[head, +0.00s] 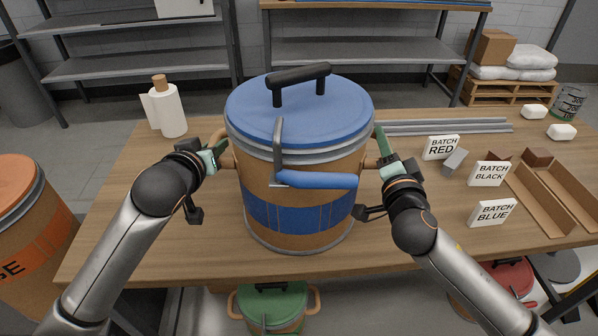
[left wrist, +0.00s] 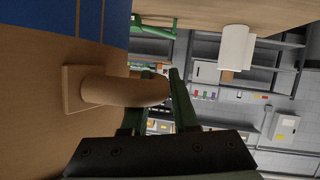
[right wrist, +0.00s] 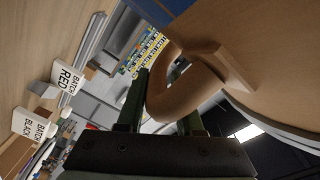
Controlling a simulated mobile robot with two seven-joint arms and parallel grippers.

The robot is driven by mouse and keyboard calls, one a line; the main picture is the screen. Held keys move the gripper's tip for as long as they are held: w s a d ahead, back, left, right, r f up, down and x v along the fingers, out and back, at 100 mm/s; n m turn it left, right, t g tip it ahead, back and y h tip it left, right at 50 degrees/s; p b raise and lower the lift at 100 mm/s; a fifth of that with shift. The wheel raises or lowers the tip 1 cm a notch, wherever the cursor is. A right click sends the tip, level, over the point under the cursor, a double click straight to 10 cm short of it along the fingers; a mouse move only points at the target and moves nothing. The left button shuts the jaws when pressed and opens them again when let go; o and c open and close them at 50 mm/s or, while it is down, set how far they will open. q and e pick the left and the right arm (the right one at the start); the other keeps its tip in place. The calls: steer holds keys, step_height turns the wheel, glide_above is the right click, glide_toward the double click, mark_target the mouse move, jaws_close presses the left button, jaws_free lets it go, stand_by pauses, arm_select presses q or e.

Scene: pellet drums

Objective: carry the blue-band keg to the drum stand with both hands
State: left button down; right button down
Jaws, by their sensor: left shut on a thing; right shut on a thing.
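The blue-band keg (head: 300,165) is a tan drum with a blue lid, a black top handle, a lever clamp with a blue grip and a blue band low on its side. It is upright at the middle of the wooden table; I cannot tell whether its base touches the top. My left gripper (head: 218,158) is shut on its left side handle, which shows in the left wrist view (left wrist: 125,92). My right gripper (head: 382,148) is shut on its right side handle, which shows in the right wrist view (right wrist: 180,95). I cannot make out the drum stand.
The wooden table (head: 120,225) holds a paper roll (head: 168,110) at left. At right are batch signs (head: 490,173), cardboard trays (head: 545,195) and grey bars (head: 450,126). A green-lidded keg (head: 270,305) is below the front edge, an orange-lidded drum (head: 30,215) at left.

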arm_select(q)
steer(key=shift+f, duration=0.2)
arm_select(e)
steer(key=shift+d+f, duration=0.1)
steer(key=shift+f, duration=0.35)
arm_select(q)
steer(key=shift+r, duration=0.25)
arm_select(e)
steer(key=shift+r, duration=0.3)
arm_select(q)
steer(key=shift+r, duration=0.15)
arm_select(e)
steer(key=shift+r, duration=0.1)
